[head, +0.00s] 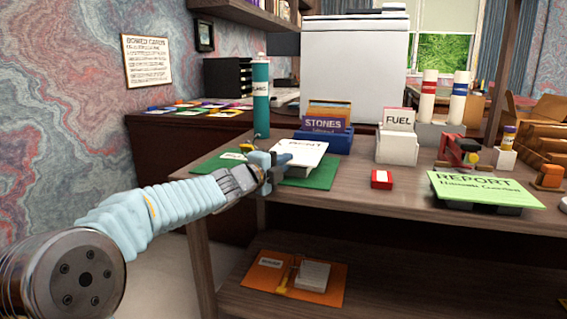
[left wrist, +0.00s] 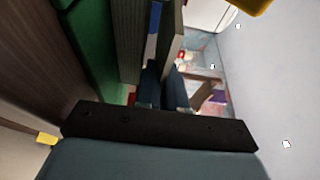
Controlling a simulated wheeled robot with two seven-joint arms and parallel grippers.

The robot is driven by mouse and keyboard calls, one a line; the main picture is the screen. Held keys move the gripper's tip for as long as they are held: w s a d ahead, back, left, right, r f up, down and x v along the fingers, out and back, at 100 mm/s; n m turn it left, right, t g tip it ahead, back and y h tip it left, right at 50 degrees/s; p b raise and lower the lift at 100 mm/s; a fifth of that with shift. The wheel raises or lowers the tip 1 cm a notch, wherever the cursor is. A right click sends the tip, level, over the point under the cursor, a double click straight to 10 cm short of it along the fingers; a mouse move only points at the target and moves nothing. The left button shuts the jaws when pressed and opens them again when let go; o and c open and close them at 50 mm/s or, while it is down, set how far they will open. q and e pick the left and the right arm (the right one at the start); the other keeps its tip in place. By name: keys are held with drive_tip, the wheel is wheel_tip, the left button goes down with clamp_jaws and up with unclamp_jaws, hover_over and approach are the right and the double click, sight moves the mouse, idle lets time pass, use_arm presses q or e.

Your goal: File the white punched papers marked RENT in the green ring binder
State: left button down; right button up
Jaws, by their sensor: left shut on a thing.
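The green ring binder (head: 322,177) lies open on the near left end of the wooden desk. A label and a yellow part show on its left cover. The white papers marked RENT (head: 306,148) are a thick stack at the binder's right half. My left gripper (head: 280,161) is at the stack's left edge, shut on it. I cannot tell whether the stack rests on the binder or is held just above it. In the left wrist view, the binder's green (left wrist: 94,45) shows at upper left, and my gripper's fingers (left wrist: 161,88) are partly hidden. My right gripper is not in view.
A blue STONES box (head: 325,139), a white FUEL holder (head: 397,147) and a red box (head: 381,179) stand to the right. A green REPORT stack (head: 485,190) lies further right. An orange binder (head: 265,276) lies on the lower shelf.

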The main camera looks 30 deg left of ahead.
use_arm(q)
drive_tip(key=shift+f, duration=0.25)
drive_tip(key=c, duration=1.2)
unclamp_jaws()
drive_tip(key=shift+o, duration=0.3)
